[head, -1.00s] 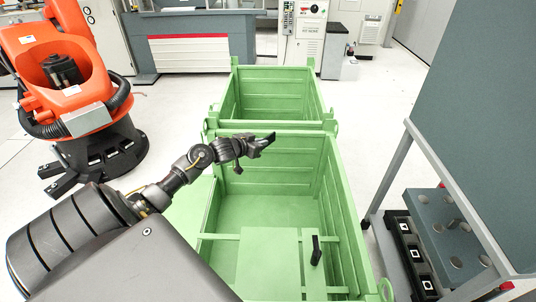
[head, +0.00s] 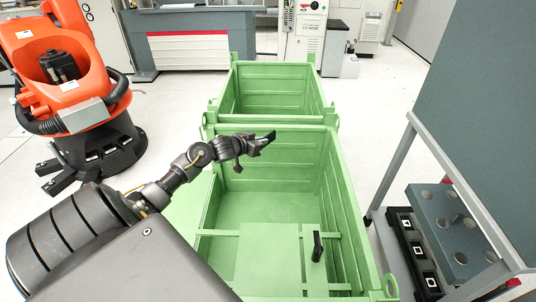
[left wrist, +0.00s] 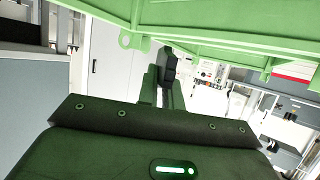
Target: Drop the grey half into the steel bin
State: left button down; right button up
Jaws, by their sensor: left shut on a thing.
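My left gripper (head: 256,144) is over the near green bin (head: 345,195), close to its far wall. It is shut on a small dark grey piece (head: 265,138), which I take to be the grey half. The piece also shows at the fingertips in the left wrist view (left wrist: 169,62), dark against the bright room. A second green bin (head: 318,95) stands directly behind the near one. Both bins are open-topped with ribbed walls. I cannot tell for sure which is the steel bin. My right gripper is not in view.
A small black bar (head: 317,246) stands on a green panel in the near bin's front part. An orange robot arm (head: 72,85) stands at left. At right, a grey-framed stand (head: 395,170) rises beside a blue-grey block with round holes (head: 450,225).

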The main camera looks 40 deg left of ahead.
pick_arm(q)
jog(key=shift+r, duration=0.1)
jog(key=c, duration=1.6)
grip_release()
jog(key=shift+o, duration=0.6)
jog(key=shift+s, duration=0.1)
